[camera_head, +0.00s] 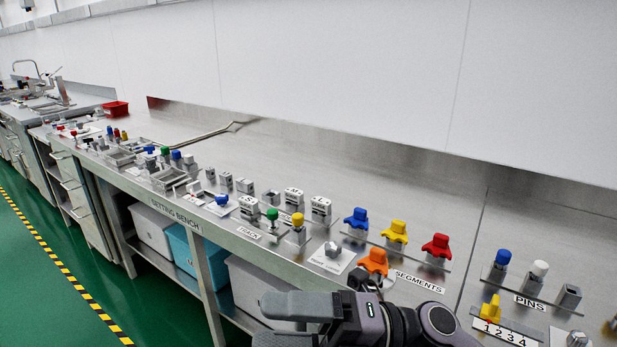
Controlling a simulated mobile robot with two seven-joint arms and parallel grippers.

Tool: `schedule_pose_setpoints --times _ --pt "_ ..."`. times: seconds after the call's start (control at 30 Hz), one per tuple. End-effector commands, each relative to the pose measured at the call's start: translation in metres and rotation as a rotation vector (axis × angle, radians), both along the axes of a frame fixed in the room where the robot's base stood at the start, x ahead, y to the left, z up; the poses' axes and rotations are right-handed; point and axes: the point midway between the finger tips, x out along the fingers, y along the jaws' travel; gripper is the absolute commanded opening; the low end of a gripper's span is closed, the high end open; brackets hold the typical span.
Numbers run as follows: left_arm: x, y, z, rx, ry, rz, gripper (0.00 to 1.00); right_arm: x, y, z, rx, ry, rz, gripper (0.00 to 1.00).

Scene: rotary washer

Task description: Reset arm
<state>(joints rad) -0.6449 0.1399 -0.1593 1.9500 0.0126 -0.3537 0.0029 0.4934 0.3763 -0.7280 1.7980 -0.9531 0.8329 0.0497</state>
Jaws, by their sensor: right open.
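My right gripper (270,322) is at the bottom middle of the head view, in front of the bench's front edge. It points left, its fingers are apart, and nothing shows between them. My right arm reaches in from the bottom right. An orange knob piece (374,262) stands on the bench just above my right wrist; a dark part beneath it is partly hidden. My left gripper is not in view.
The metal setting bench (290,150) carries blue (356,218), yellow (395,232) and red (437,246) segments, a pins rack (532,303) and several small blocks. Bins (250,290) sit underneath. The green floor (60,290) at left is clear.

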Motion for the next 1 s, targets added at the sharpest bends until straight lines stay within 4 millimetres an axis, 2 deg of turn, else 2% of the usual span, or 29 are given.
schedule_pose_setpoints --times 0.17,0.27,0.37,0.47,0.5,0.57,0.67,0.7,0.8,0.9,1.0 --pt "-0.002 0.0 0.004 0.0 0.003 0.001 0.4 0.03 -0.028 -0.005 0.253 0.366 -0.235 0.84" --pt "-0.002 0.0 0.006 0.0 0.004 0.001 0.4 0.048 -0.053 -0.025 0.364 0.577 -0.379 0.84" --pt "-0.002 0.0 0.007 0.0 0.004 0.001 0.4 0.06 -0.082 -0.057 0.455 0.794 -0.528 0.84" --pt "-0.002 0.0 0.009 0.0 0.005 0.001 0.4 0.063 -0.114 -0.099 0.527 1.015 -0.681 0.84" --pt "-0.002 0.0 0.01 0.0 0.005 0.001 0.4 0.061 -0.127 -0.119 0.55 1.107 -0.744 0.84" --pt "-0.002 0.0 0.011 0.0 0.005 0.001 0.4 0.054 -0.146 -0.15 0.58 1.244 -0.836 0.84" --pt "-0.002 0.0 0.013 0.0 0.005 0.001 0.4 0.03 -0.176 -0.202 0.615 1.471 -0.99 0.84" --pt "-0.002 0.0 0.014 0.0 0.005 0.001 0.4 0.018 -0.187 -0.223 0.623 1.557 -1.048 0.84" --pt "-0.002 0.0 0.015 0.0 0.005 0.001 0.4 -0.017 -0.208 -0.265 0.634 1.747 -1.171 0.84" --pt "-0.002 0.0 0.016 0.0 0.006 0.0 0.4 -0.048 -0.222 -0.294 0.635 1.888 -1.26 0.84" --pt "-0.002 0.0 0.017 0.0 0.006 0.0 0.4 -0.069 -0.23 -0.31 0.633 1.972 -1.311 0.84"
